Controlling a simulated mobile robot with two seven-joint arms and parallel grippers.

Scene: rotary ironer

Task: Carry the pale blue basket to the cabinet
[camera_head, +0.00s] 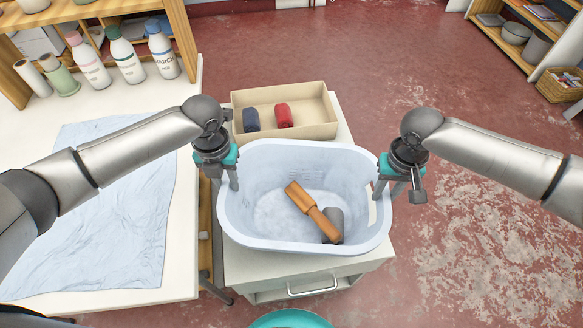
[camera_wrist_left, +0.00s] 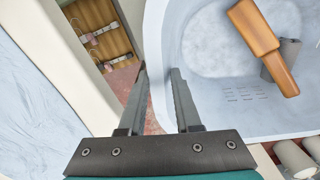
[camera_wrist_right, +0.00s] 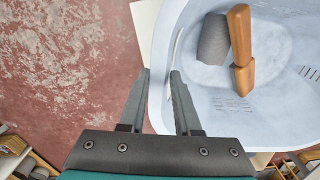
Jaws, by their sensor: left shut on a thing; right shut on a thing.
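The pale blue basket (camera_head: 304,245) is upright over a white cabinet (camera_head: 260,268) with a drawer handle; I cannot tell whether it touches the top. A wooden tool (camera_head: 312,207) and a grey roll (camera_head: 332,225) lie inside it. My left gripper (camera_head: 228,183) is shut on the basket's left rim. In the left wrist view its fingers (camera_wrist_left: 160,75) straddle the basket wall (camera_wrist_left: 158,40). My right gripper (camera_head: 392,190) is shut on the right rim. In the right wrist view its fingers (camera_wrist_right: 160,78) are at the rim by the handle slot.
A beige box (camera_head: 310,115) with a blue and a red roll stands behind the basket. A white table (camera_head: 90,115) with a pale blue cloth (camera_head: 120,220) is at the left, near several bottles (camera_head: 125,55). A teal round thing (camera_head: 290,319) is in front. Red floor is open at the right.

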